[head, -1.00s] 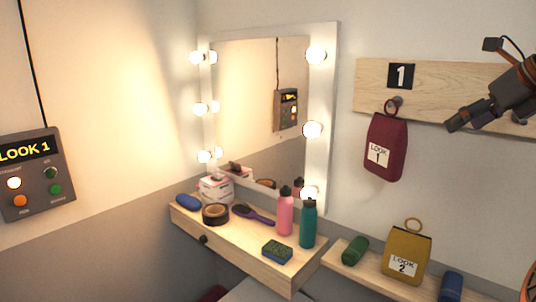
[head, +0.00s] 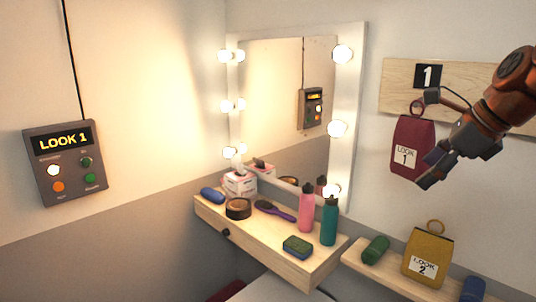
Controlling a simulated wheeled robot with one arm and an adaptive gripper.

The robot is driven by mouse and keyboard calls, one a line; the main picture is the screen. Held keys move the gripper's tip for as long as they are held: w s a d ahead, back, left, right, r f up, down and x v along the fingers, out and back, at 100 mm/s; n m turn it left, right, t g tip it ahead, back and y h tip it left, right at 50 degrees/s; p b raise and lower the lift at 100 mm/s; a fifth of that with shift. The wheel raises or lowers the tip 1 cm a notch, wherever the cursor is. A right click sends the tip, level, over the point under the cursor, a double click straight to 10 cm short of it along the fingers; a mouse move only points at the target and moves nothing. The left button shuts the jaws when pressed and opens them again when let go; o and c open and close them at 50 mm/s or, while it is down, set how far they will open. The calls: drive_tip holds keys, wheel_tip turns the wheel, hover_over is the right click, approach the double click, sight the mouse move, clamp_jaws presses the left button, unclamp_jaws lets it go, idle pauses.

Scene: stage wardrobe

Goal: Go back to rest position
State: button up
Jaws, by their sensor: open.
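My gripper (head: 436,172) is at the right of the head view, its fingers pointing down and left. It is open, and I see nothing between its fingers. In the picture it overlaps the right edge of the maroon LOOK 1 bag (head: 408,140), which hangs by its ring below the number 1 plate. I cannot tell whether the gripper touches the bag. The mustard LOOK 2 bag (head: 425,252) stands upright on the low shelf, below the gripper and apart from it.
A wooden vanity shelf (head: 268,252) holds a pink bottle (head: 306,209), a teal bottle (head: 329,222), a green sponge (head: 297,247) and a purple brush (head: 275,211). A bulb-lit mirror (head: 285,100) hangs above. A control box (head: 65,163) reading LOOK 1 is on the left wall.

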drive_tip(key=s+a+f+n+g, duration=0.2)
drive_tip(key=s+a+f+n, duration=0.2)
drive_tip(key=a+f+n, duration=0.3)
drive_tip(key=s+a+f+n+g, duration=0.2)
drive_tip(key=s+a+f+n, duration=0.25)
drive_tip(key=a+f, duration=0.35)
drive_tip(key=s+a+f+n+g+h, duration=0.1)
drive_tip(key=s+f+n+g+h, duration=0.2)
drive_tip(key=s+f+n, duration=1.1)
drive_tip(key=s+f, duration=0.2)
drive_tip(key=s, duration=0.1)
drive_tip(key=shift+s+g, duration=0.25)
drive_tip(key=shift+g, duration=0.15)
drive_tip(key=shift+s+r, duration=0.15)
drive_tip(key=shift+s, duration=0.35)
drive_tip(key=shift+c, duration=0.2)
idle(0.5)
